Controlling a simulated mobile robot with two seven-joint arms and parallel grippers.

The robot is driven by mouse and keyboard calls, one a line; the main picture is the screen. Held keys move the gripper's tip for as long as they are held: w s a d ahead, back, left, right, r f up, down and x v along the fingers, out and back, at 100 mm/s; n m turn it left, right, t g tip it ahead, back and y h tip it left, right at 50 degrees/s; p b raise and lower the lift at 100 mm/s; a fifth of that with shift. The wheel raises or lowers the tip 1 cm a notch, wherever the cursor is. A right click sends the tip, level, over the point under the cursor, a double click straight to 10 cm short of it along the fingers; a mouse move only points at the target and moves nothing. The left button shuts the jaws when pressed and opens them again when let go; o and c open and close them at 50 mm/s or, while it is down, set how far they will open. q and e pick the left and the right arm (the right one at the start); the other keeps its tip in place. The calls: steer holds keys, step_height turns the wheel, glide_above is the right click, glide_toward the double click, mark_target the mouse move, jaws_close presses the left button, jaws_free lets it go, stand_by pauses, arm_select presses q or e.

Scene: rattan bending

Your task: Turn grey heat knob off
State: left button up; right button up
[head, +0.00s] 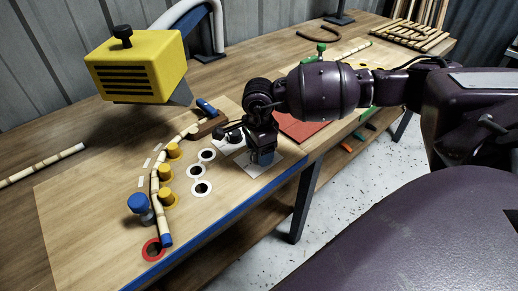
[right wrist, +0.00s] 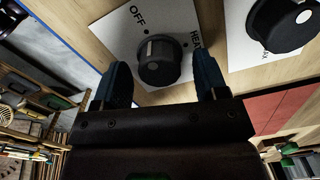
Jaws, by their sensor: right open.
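In the right wrist view, a dark grey knob (right wrist: 160,62) stands on a white plate (right wrist: 105,42) printed OFF and HEAT. A pale mark shows on the knob's upper left, on the side towards OFF. My right gripper (right wrist: 162,80) is open; its two blue fingers lie to the left and right of the knob in that view. I cannot tell if they touch it. In the head view, my right gripper (head: 263,160) points down over the white plate (head: 283,161) near the board's front edge and hides the knob. My left gripper is not in view.
A second dark knob (right wrist: 283,22) stands close by on its own plate. A yellow vented box (head: 138,68) is at the upper left. A segmented rattan pole (head: 156,190) curves along yellow pegs (head: 166,172). A red mat (head: 300,127) lies beyond my gripper.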

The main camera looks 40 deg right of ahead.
step_height(320, 180, up, 11)
steer(key=shift+p, duration=0.45)
steer(key=shift+f, duration=0.15)
stand_by(0.3)
